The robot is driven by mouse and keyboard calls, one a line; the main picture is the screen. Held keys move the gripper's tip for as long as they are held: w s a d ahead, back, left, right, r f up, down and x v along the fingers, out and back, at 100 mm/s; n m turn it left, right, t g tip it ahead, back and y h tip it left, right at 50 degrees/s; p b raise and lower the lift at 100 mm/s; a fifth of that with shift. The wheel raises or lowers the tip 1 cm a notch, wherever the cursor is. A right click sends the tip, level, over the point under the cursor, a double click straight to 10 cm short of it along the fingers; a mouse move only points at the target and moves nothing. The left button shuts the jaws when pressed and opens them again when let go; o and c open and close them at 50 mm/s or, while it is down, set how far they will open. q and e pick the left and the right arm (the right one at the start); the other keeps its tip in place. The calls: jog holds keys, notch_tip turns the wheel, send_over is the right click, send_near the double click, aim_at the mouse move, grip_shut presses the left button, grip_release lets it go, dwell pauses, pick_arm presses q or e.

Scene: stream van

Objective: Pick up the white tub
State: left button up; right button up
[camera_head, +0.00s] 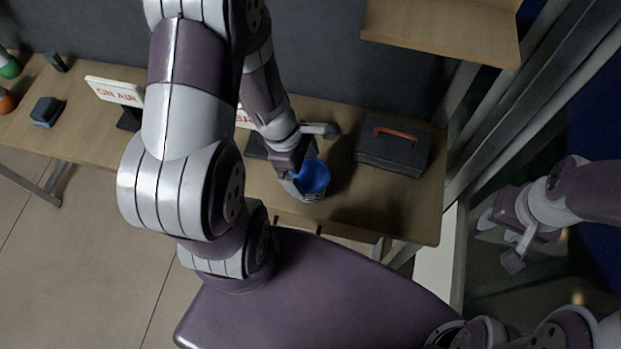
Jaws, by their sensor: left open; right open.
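A small round tub (315,179) stands near the front edge of the wooden counter. Its inside or top shows blue, and a little pale grey-white shows low on its side. No other white tub is in view. My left gripper (308,158) is open, right over the tub's back left side. Its wrist and fingers hide part of the tub, and I cannot tell whether they touch it. My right gripper (514,240) is open and empty at the right, away from the counter.
A dark case (393,147) with an orange-brown handle lies right of the tub. An "ON AIR" sign (114,92) and a small dark blue box (47,111) stand at left. Another sign is partly behind my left arm. A wooden shelf (445,29) overhangs at upper right.

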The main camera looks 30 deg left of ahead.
pick_arm(q)
jog(key=f, duration=0.1)
jog(key=d+f, duration=0.1)
jog(key=d+f+b, duration=0.1)
jog(key=f, duration=0.1)
jog(key=shift+s, duration=0.3)
jog(key=shift+w+d+f, duration=0.2)
jog(key=shift+w+f, duration=0.1)
jog(key=shift+w, duration=0.05)
jog(key=shift+s+a+r, duration=0.1)
jog(key=shift+s, duration=0.1)
jog(key=c, duration=0.9)
jog(key=shift+w, duration=0.1)
jog(key=shift+c, duration=0.2)
